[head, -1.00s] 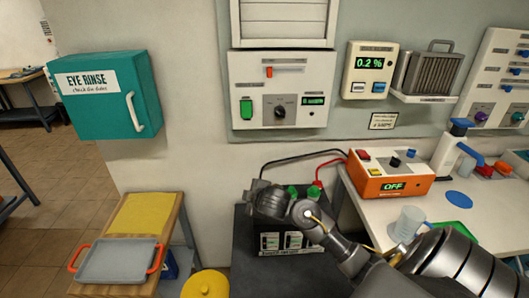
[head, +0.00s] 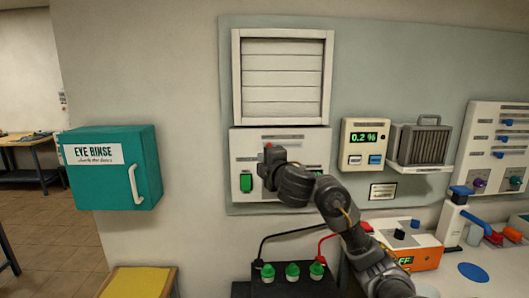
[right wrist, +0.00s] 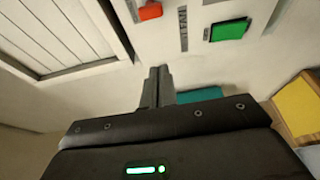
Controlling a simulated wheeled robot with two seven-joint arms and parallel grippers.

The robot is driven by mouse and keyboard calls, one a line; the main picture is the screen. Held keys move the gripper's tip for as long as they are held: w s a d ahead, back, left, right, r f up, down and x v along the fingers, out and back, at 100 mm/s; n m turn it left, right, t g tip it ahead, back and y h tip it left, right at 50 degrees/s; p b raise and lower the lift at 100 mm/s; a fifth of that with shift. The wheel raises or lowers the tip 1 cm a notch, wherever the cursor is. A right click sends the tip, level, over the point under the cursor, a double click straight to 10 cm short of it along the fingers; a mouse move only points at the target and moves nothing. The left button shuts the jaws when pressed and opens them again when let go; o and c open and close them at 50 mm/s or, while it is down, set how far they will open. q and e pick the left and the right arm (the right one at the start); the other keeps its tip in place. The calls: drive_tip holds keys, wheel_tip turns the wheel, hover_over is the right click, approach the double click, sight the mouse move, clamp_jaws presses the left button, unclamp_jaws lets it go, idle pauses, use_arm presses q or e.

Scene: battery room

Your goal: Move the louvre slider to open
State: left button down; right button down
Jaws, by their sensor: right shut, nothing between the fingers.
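The louvre (head: 284,80) is a white framed vent with flat, closed-looking slats, high on the wall panel. In the right wrist view the red knob (right wrist: 150,11) shows at the top, beyond the fingertips. My right gripper (head: 265,163) is in front of the box. Its fingers (right wrist: 158,76) are together and empty, apart from the knob. My left gripper is not in view.
A green switch (head: 246,183) is on the box left of my right gripper. A 0.2 % display unit (head: 364,145) and a grey finned unit (head: 420,145) are to the right. A teal eye rinse cabinet (head: 110,180) hangs at left. Batteries with green caps (head: 292,287) stand below.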

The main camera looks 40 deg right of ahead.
drive_tip(key=b+x, duration=0.1)
drive_tip(key=x, duration=0.8)
drive_tip(key=shift+w, duration=0.25)
drive_tip(key=s+d, duration=0.1)
drive_tip(key=d+p, duration=0.1)
drive_tip(key=shift+s+d, duration=0.35)
drive_tip(key=shift+s, duration=0.05)
drive_tip(key=shift+s+d+p, duration=0.4)
drive_tip(key=shift+w+a+f, duration=0.1)
drive_tip(key=shift+w, duration=0.05)
